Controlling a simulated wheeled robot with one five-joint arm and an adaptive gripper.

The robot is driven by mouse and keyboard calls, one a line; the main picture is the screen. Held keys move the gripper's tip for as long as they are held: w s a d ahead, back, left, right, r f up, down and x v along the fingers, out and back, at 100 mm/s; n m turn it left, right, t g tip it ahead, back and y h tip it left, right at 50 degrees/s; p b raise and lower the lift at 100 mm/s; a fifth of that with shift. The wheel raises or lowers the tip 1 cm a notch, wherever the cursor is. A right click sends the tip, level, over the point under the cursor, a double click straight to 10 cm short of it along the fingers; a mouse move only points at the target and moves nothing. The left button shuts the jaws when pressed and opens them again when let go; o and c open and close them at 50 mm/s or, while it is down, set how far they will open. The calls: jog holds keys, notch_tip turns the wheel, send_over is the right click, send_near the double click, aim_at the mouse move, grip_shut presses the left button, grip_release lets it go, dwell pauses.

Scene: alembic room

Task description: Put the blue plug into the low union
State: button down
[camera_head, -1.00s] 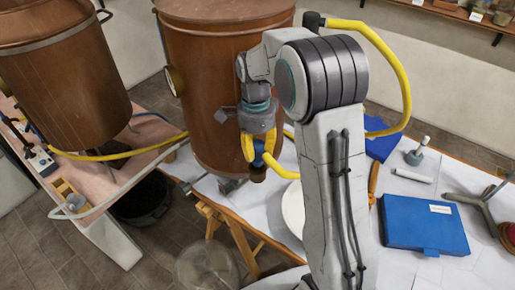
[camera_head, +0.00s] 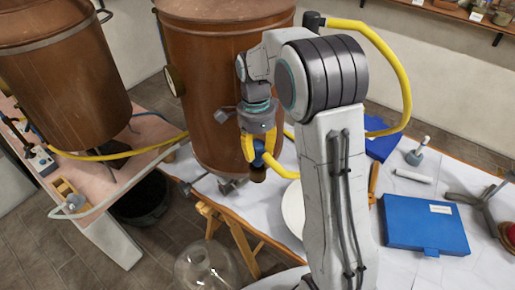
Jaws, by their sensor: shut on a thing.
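My gripper (camera_head: 258,157) points down in front of the right copper vessel, with its yellow fingers shut on the blue plug (camera_head: 258,158). Only a small blue part of the plug shows between the fingers. A dark brownish round end (camera_head: 257,174) sits just below it; I cannot tell whether it belongs to the plug or to a fitting behind. A grey metal fitting (camera_head: 228,184) is low at the vessel's foot, left of and below my gripper. It may be the low union, but I cannot tell. I see no clear contact between plug and fitting.
The right copper vessel (camera_head: 200,90) stands close behind my gripper. A white-covered table (camera_head: 400,205) bears a blue case (camera_head: 424,224) and a white plate (camera_head: 293,208). A glass jar (camera_head: 205,268) stands on the floor. A yellow hose (camera_head: 120,153) runs at left.

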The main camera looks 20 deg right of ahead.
jog(key=c, duration=0.9)
grip_release()
jog(key=shift+r, duration=0.25)
jog(key=shift+r+p, duration=2.95)
jog(key=shift+r, duration=0.35)
